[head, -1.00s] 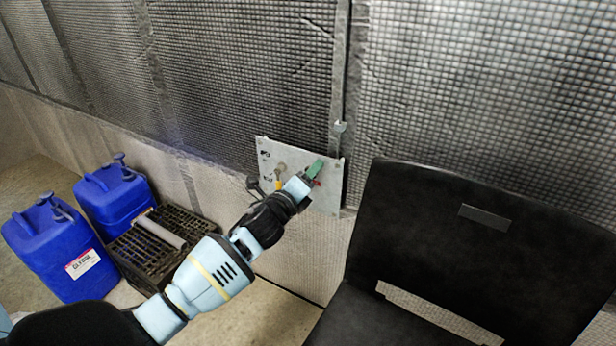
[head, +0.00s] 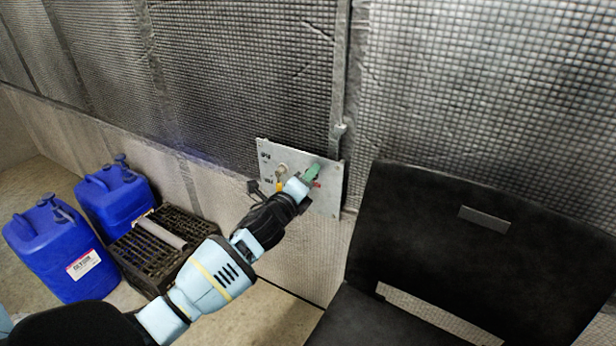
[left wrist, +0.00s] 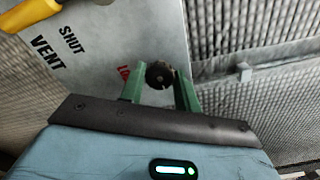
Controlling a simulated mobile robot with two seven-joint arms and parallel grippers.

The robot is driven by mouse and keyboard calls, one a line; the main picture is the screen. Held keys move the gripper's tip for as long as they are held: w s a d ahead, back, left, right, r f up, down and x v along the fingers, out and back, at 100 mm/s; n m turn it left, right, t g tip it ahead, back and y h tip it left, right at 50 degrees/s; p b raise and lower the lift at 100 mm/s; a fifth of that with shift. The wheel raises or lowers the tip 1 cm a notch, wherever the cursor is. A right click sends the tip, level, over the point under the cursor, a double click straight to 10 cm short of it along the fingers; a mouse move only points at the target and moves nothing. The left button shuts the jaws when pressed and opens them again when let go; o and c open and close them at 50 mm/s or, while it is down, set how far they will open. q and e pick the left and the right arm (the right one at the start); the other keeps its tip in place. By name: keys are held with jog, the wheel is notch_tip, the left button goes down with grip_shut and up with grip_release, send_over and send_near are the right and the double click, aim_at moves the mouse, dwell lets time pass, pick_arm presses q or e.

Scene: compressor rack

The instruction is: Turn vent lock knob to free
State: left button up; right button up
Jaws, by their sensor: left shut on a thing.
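The vent lock knob is a small dark round knob (left wrist: 160,74) on a grey metal panel (head: 329,200) on the wall. My left gripper (head: 312,172) reaches the panel's right part. In the left wrist view its two green fingers (left wrist: 161,88) stand on either side of the knob and are shut on it. A red label (left wrist: 123,73) beside the knob is partly hidden by the left finger. "SHUT" and "VENT" are printed to the left. In the head view the fingers hide the knob. My right gripper is not in view.
A yellow handle (head: 279,187) sits on the panel left of my gripper. A black chair (head: 420,215) stands close on the right. Two blue jerrycans (head: 50,240) and a black crate (head: 150,262) are on the floor at left. A grey conduit (head: 340,80) runs above the panel.

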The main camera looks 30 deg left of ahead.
pick_arm(q)
jog(key=shift+n+p, duration=3.2)
jog(key=shift+n, duration=5.2)
jog(key=o, duration=1)
jog(key=shift+s, duration=0.15)
